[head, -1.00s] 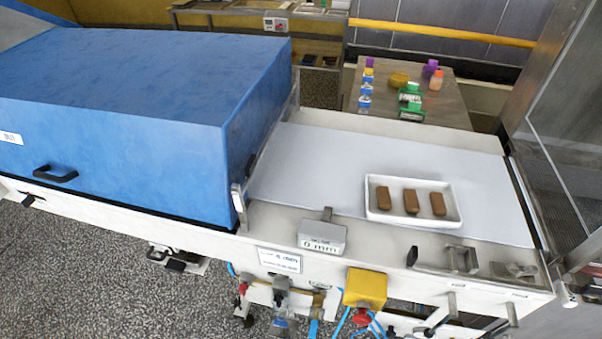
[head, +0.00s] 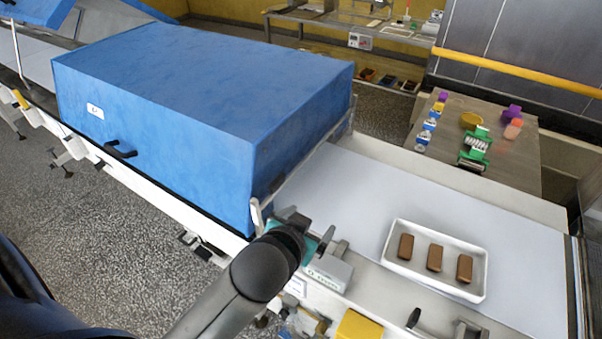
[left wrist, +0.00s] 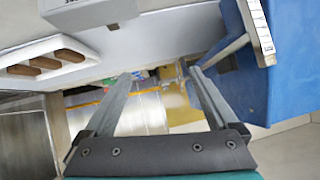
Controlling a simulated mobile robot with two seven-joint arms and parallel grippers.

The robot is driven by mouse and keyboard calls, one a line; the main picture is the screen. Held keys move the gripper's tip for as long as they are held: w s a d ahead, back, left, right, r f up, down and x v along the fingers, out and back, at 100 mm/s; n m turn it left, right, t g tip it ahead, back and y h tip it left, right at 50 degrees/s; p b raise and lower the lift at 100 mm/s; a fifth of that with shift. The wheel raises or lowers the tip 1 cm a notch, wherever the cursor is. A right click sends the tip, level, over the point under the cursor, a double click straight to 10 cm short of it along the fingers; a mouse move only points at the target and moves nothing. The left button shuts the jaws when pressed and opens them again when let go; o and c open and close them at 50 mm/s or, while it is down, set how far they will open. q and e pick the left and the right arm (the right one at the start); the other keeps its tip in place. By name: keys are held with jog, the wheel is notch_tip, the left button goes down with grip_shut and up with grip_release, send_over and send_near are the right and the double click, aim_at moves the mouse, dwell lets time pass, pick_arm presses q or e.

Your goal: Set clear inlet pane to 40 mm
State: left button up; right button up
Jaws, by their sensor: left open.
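The clear inlet pane (head: 312,160) stands at the open end of the blue hood (head: 165,100), seen nearly edge-on. A pale upright bracket (head: 256,216) is at its near end; a white marked scale (left wrist: 259,32) shows beside the blue hood in the left wrist view. The grey readout box (head: 330,272) sits on the front rail, partly hidden by my gripper, its figure unreadable now. My left gripper (head: 310,228) is open and empty, between the bracket and the box. In the left wrist view its fingers (left wrist: 158,75) are spread apart. My right gripper is not in view.
A white tray (head: 393,268) with three brown bars lies on the pale belt (head: 350,195), right of the box. A yellow box (head: 357,327) hangs below the rail. A side table (head: 500,178) with bottles and clips stands behind. The belt beside the tray is bare.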

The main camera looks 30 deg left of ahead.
pick_arm(q)
jog(key=w+d+r+m+t+h, duration=0.25)
jog(key=w+r+t, duration=0.25)
jog(key=r, duration=0.4)
jog(key=w+d+r+m+t+h, duration=0.25)
jog(key=w+r+t, duration=0.2)
jog(key=r, duration=0.45)
jog(key=d+r+m+g+h, duration=0.4)
jog(key=d+r+m+h, duration=0.4)
jog(key=h, duration=0.4)
jog(key=m+g+y, duration=0.5)
jog(key=g+y, duration=1.1)
jog(key=g, duration=0.1)
send_near(277, 179)
jog(key=shift+t, duration=0.25)
notch_tip(277, 179, down, 8)
jog(key=shift+s+a+f, duration=0.1)
jog(key=shift+s+f, duration=0.05)
jog(key=shift+f, duration=0.1)
